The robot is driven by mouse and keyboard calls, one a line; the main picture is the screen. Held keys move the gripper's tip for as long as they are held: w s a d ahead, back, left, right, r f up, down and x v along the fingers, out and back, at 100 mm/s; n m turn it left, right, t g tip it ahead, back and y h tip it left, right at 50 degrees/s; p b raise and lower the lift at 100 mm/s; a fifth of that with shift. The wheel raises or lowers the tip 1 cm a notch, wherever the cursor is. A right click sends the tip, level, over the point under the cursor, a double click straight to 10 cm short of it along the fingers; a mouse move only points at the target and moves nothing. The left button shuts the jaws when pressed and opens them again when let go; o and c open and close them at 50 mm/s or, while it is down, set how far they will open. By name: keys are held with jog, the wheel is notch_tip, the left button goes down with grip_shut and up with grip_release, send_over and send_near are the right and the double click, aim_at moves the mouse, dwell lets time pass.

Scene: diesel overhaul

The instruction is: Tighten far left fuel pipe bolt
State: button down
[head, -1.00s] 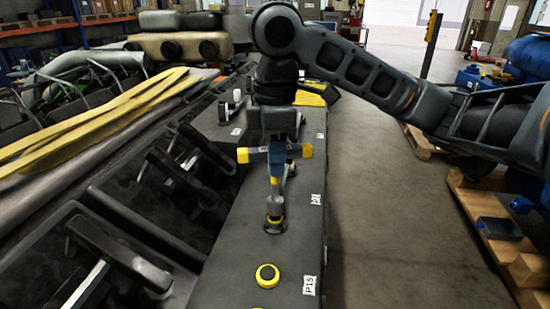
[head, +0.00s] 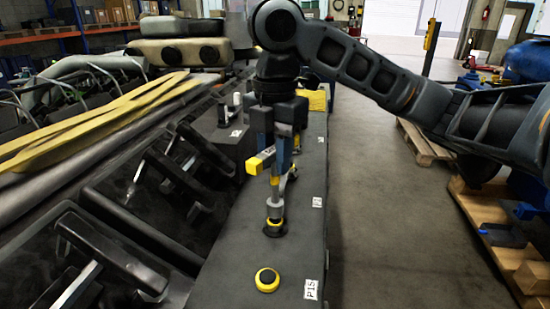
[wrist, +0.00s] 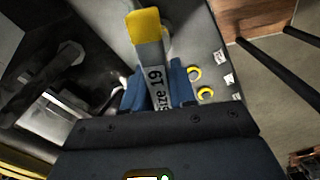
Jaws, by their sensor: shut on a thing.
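My gripper (head: 280,150) is shut on a T-shaped tool (head: 275,188) with yellow handle ends and a grey socket. The tool hangs upright, with its lower end at a yellow-ringed black bolt (head: 274,230) on the dark ledge. The socket seems to meet the bolt, but the exact fit is hidden. In the wrist view, the tool's handle (wrist: 146,48), marked "Size 19" and yellow-ended, runs between my blue fingers (wrist: 158,90). A second yellow-ringed bolt (head: 267,279) stands bare nearer the camera, beside a P15 label (head: 311,289).
Dark engine levers (head: 115,255) rise left of the ledge. Yellow straps (head: 100,115) lie farther left. Open floor (head: 385,230) lies to the right, with a wooden pallet (head: 500,255) beyond it.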

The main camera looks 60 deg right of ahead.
jog(key=n+b, duration=0.1)
jog(key=n, duration=0.4)
jog(key=shift+f, duration=0.1)
dwell(0.4)
